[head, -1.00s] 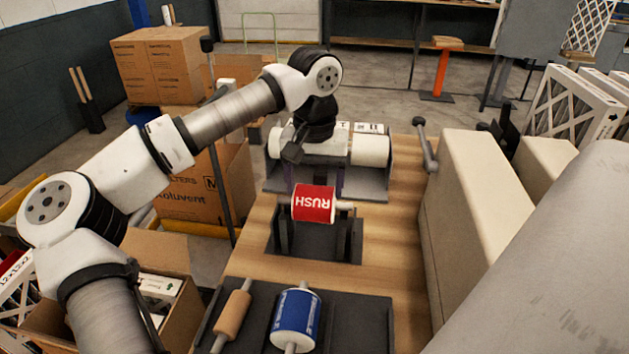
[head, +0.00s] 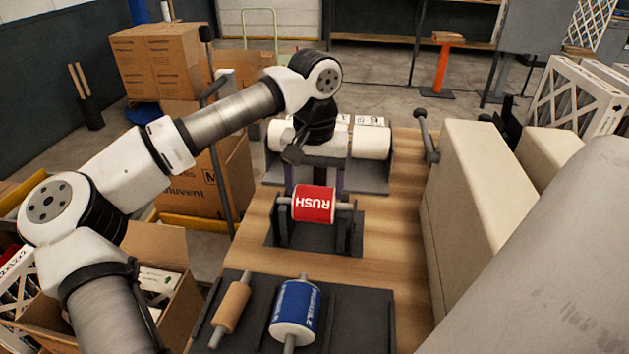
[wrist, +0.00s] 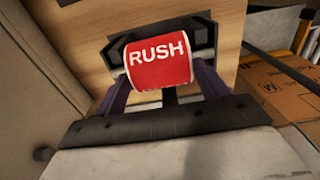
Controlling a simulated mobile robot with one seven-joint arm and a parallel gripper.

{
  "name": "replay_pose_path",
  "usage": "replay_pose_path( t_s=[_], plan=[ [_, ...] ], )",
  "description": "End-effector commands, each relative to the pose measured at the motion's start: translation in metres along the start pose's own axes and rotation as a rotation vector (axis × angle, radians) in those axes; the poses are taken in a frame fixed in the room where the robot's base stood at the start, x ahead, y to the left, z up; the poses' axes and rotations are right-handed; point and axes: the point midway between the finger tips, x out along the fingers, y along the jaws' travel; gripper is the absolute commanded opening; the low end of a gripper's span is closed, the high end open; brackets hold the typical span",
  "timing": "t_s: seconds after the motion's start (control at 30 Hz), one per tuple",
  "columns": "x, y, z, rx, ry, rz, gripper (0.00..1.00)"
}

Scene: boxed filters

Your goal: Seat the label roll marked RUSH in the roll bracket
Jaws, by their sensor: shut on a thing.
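The red label roll marked RUSH (head: 314,204) is at the roll bracket (head: 345,238) on the wooden bench, its spindle level and lying across between the bracket's uprights. I cannot tell whether the spindle ends rest fully in the uprights. My gripper (wrist: 168,92) is shut on the roll, with a purple finger at each side in the wrist view. The RUSH roll (wrist: 158,60) faces the wrist camera there, with the dark bracket behind it. In the head view my wrist is just behind the roll and the fingers are mostly hidden.
A dark tray (head: 362,308) in front holds a blue roll (head: 296,310) and a tan roll (head: 231,306). A large beige box-shaped body (head: 480,210) bounds the bench's right side. Bare bench lies right of the bracket.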

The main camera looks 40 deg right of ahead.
Motion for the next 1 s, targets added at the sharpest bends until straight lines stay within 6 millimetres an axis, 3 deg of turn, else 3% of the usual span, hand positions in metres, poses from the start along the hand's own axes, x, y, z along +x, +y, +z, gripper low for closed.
replay_pose_path(
  t_s=[0.83,0.87,1.0],
  plan=[
    [0.021,0.000,0.000,0.000,0.001,0.000,0.18],
    [0.020,0.000,0.000,0.000,0.001,0.000,0.76],
    [0.019,0.000,0.000,0.000,0.001,0.000,0.94]
  ],
)
